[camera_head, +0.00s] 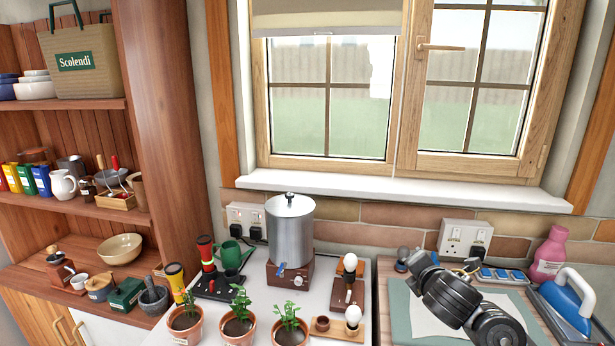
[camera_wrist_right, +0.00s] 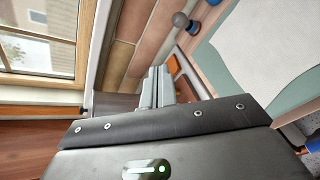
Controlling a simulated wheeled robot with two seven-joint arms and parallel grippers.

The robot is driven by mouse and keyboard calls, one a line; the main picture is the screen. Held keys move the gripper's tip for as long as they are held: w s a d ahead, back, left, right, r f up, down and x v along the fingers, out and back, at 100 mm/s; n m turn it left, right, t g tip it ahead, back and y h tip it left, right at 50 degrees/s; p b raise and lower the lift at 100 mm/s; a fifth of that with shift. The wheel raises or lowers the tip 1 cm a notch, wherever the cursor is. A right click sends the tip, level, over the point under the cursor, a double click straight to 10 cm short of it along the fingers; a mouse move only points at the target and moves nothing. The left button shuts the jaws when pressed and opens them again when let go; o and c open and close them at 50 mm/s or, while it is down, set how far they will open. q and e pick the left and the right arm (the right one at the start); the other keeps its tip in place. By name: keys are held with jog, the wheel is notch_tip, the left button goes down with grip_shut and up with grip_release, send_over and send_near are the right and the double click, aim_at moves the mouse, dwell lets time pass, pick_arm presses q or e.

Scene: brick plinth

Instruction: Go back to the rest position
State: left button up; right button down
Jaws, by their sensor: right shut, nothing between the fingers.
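My right arm (camera_head: 462,301) reaches in over the right-hand worktop in the head view, above a white sheet on a grey-green mat. Its gripper shows in the right wrist view (camera_wrist_right: 157,77), where the two grey fingers are together with nothing between them. The fingers point towards the brick wall and the worktop's edge. My left gripper is in neither view.
A metal urn (camera_head: 290,230) stands on the white worktop, with potted plants (camera_head: 237,325) in front. Light bulbs on stands (camera_head: 350,265) are left of my arm. A blue iron (camera_head: 570,300) and a pink bottle (camera_head: 549,254) are right. Shelves (camera_head: 70,205) stand left.

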jog(key=s+a+f+m+g+y, duration=0.1)
jog(key=s+f+m+g, duration=0.2)
jog(key=s+f+m, duration=0.5)
jog(key=s+a+f+m+g, duration=0.2)
jog(key=s+f+m, duration=0.1)
jog(key=s+f, duration=0.85)
jog(key=s+d+f+m+g, duration=0.15)
jog(key=s+f+m, duration=0.35)
jog(key=s, duration=0.5)
jog(key=s+f+m+g, duration=0.3)
jog(key=s+m, duration=0.3)
jog(key=s, duration=0.5)
notch_tip(320, 180, down, 34)
jog(key=s+d+g+b, duration=0.1)
jog(key=s+g+b, duration=0.1)
jog(key=b, duration=0.3)
jog(key=s+d+f+b, duration=0.1)
jog(key=s+d+f, duration=0.1)
jog(key=s+f, duration=0.5)
jog(key=s+d+f+b, duration=0.1)
jog(key=s+f+b, duration=0.1)
jog(key=s+f, duration=0.6)
jog(key=shift+s+d+f+g, duration=0.2)
jog(key=shift+d+f+g, duration=0.25)
jog(key=shift+f, duration=0.4)
